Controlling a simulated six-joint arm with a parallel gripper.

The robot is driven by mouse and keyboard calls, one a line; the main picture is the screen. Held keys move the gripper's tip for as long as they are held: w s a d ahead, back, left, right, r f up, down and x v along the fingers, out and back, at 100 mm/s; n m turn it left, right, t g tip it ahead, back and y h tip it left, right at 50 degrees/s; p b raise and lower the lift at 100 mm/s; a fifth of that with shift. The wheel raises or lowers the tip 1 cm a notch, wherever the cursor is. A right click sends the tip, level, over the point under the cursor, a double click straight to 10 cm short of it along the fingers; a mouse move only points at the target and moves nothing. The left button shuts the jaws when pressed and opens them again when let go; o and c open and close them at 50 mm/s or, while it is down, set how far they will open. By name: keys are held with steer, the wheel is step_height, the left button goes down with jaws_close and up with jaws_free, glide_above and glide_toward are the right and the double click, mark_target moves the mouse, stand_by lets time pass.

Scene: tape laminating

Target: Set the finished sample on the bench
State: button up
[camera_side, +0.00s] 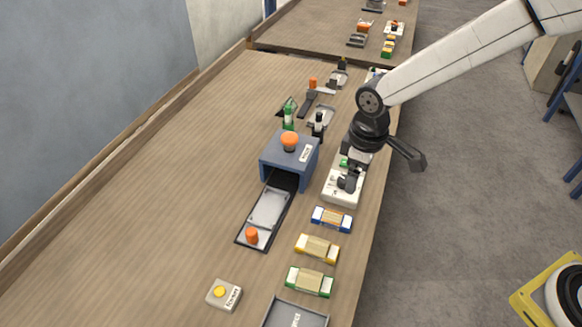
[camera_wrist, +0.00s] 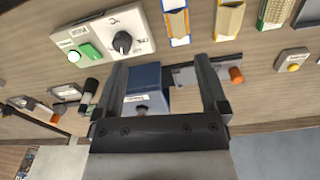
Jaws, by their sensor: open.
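I cannot make out a finished sample for certain. The bench (camera_side: 170,190) is a long wooden top. On it stands a blue box-shaped press (camera_side: 283,153) with an orange knob, also in the wrist view (camera_wrist: 146,77). A dark slide with a grey plate (camera_side: 268,208) and an orange peg (camera_side: 252,235) extends from its open front. My gripper (camera_side: 350,178) is over the white control panel (camera_side: 343,197), beside the press. In the wrist view its fingers (camera_wrist: 160,72) are apart with nothing held between them. The inside of the press is mostly dark.
Blue (camera_side: 332,218), yellow (camera_side: 317,248) and green-edged (camera_side: 309,281) tape pieces lie in a row along the right edge. A grey tray (camera_side: 290,301) and a yellow-button box (camera_side: 223,294) are at the front. Tools and small parts stand behind the press. The bench's left side is clear.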

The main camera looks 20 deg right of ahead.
steer(key=s+d+r+m+t, duration=0.2)
steer(key=s+d+m, duration=0.5)
steer(key=s+d, duration=0.4)
steer(key=d, duration=0.5)
steer(key=shift+r+m, duration=0.15)
steer(key=shift+m, duration=0.15)
